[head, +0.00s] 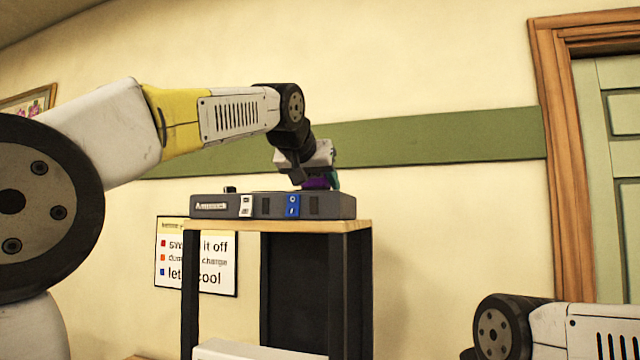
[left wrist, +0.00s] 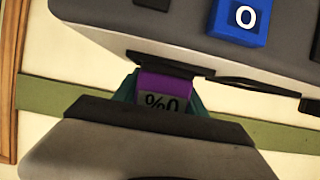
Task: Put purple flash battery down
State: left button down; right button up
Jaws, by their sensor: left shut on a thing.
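The purple flash battery (head: 318,183) is a small purple block, mostly hidden by my left gripper (head: 316,180) in the head view. The left gripper is shut on it, pointing down at the back top edge of a dark grey console (head: 225,208). In the left wrist view the battery (left wrist: 160,88) shows purple with a grey end marked "0%", upside down, between teal fingers. It is beside the console's grey body (left wrist: 180,28); whether they touch I cannot tell. My right gripper is out of view; only that arm's links show at bottom right.
The console has a white switch (head: 246,206) and a blue switch (head: 292,205), and stands on a wooden-topped stand (head: 300,226) with black legs. A sign (head: 168,270) about switching off and cooling hangs behind. A door frame (head: 562,150) is at right.

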pick_arm(q)
jog(key=c, duration=0.6)
grip_release()
jog(key=shift+f, duration=0.1)
jog(key=shift+c, duration=0.2)
jog(key=shift+s+r, duration=0.1)
jog(key=shift+r, duration=0.15)
jog(key=v, duration=1.1)
jog(key=shift+s, duration=0.35)
jog(key=shift+a+r, duration=0.1)
jog(key=shift+a, duration=0.05)
